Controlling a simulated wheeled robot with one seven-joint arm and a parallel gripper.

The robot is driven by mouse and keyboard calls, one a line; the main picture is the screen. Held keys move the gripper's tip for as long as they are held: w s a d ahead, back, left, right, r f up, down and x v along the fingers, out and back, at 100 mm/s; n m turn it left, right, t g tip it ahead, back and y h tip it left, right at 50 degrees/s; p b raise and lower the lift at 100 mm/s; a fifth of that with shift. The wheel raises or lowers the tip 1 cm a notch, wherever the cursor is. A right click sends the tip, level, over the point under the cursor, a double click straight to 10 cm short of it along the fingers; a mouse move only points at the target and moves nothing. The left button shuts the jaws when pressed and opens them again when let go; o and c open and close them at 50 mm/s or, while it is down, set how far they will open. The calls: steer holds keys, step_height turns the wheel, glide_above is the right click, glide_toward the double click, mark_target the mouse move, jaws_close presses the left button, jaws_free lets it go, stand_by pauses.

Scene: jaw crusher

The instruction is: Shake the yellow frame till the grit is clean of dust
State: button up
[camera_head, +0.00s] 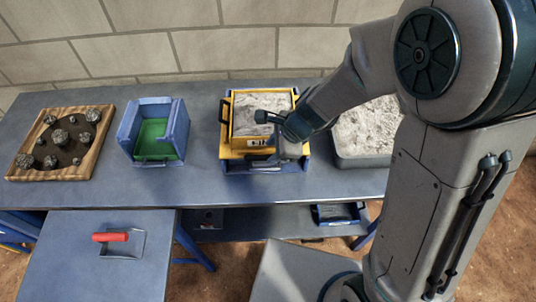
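The yellow frame (235,142) sits at the middle of the long blue table, in or on a blue tray (262,171). Pale grey grit or dust (262,101) fills its inside. A dark handle shows on its left side. My gripper (268,126) is over the front right part of the frame, pointing left. My wrist hides part of the frame's right side. The fingers are small and dark here, and I cannot tell whether they are closed on anything.
A wooden tray with dark rocks (97,150) lies far left. A blue open box with a green floor (180,133) stands beside it. A dark tray of pale grit (365,161) is right, partly behind my arm. A red-handled tool (110,237) lies on the lower front table (70,275).

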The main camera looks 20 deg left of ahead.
mark_target(266, 156)
steer(key=shift+b+x, duration=0.35)
steer(key=shift+x, duration=1.45)
